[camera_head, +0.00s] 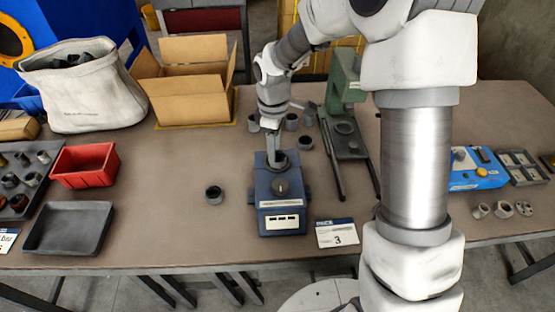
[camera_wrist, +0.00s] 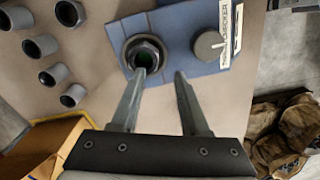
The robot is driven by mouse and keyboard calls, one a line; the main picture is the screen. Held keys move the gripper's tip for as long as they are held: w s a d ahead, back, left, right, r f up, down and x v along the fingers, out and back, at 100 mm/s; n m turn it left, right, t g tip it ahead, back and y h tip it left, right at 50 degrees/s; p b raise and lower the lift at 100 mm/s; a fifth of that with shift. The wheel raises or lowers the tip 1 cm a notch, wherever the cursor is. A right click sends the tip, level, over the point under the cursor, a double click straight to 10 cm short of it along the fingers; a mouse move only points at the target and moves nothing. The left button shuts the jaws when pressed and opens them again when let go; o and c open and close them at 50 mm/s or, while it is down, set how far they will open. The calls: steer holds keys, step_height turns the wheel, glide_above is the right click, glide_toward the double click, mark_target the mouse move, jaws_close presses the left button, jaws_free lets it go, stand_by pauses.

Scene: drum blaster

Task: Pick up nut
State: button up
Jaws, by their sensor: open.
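A dark hexagonal nut (camera_wrist: 147,43) with an open centre sits in a round dark socket on the blue device (camera_wrist: 180,22). In the head view the device (camera_head: 281,203) stands on the table, and my gripper largely hides the nut. My gripper (camera_head: 272,153) points down over the back of the device. In the wrist view my gripper (camera_wrist: 160,73) is open and empty. One fingertip overlaps the nut's near edge and the other is to its right; I cannot tell whether either touches. A separate dark ring-shaped part (camera_head: 214,195) lies left of the device.
Several grey cylindrical rings (camera_wrist: 41,46) stand behind the device. A green press (camera_head: 345,85) stands at the back right. A cardboard box (camera_head: 190,85), a red bin (camera_head: 85,165) and a dark tray (camera_head: 70,229) are to the left. The table between tray and device is mostly clear.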

steer(key=f, duration=0.5)
steer(key=shift+w+d+b, duration=0.2)
steer(key=shift+w+b, duration=0.1)
jaws_close()
steer(key=shift+r, duration=0.1)
stand_by(0.9)
